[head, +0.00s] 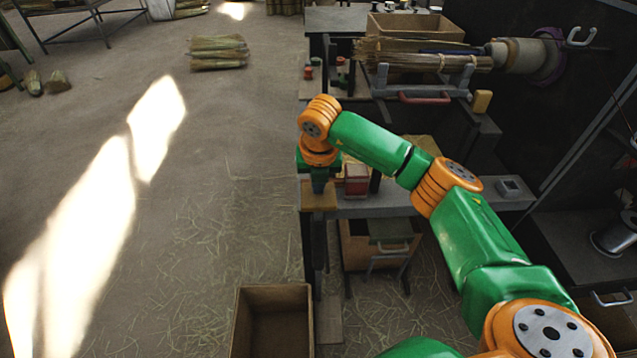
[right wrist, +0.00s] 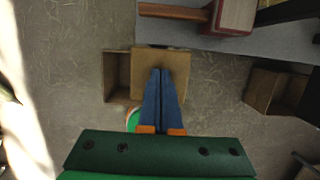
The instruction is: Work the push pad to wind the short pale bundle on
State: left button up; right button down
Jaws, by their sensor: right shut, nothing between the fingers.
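A flat tan wooden pad, which looks like the push pad (head: 322,202), sits at the left end of the grey bench. It also shows in the right wrist view (right wrist: 178,62). My right gripper (head: 319,190) points down over this pad, shut and empty. In the right wrist view its blue fingertips (right wrist: 161,71) lie across the pad; I cannot tell whether they touch it. A pale straw bundle (head: 425,62) lies in a grey cradle with a red handle, beside a spool (head: 516,56). I cannot tell whether it is the short one. My left gripper is out of view.
A red block (head: 357,172) stands on the bench just right of my gripper. An open wooden box (head: 272,288) stands on the floor below. More straw bundles (head: 218,53) lie on the floor at the back.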

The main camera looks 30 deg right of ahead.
jog(key=shift+f+b, duration=0.8)
jog(key=shift+f, duration=0.45)
jog(key=shift+r, duration=0.1)
notch_tip(320, 180, up, 10)
jog(key=p, duration=0.7)
jog(key=shift+f+p, duration=0.25)
jog(key=shift+p, duration=0.1)
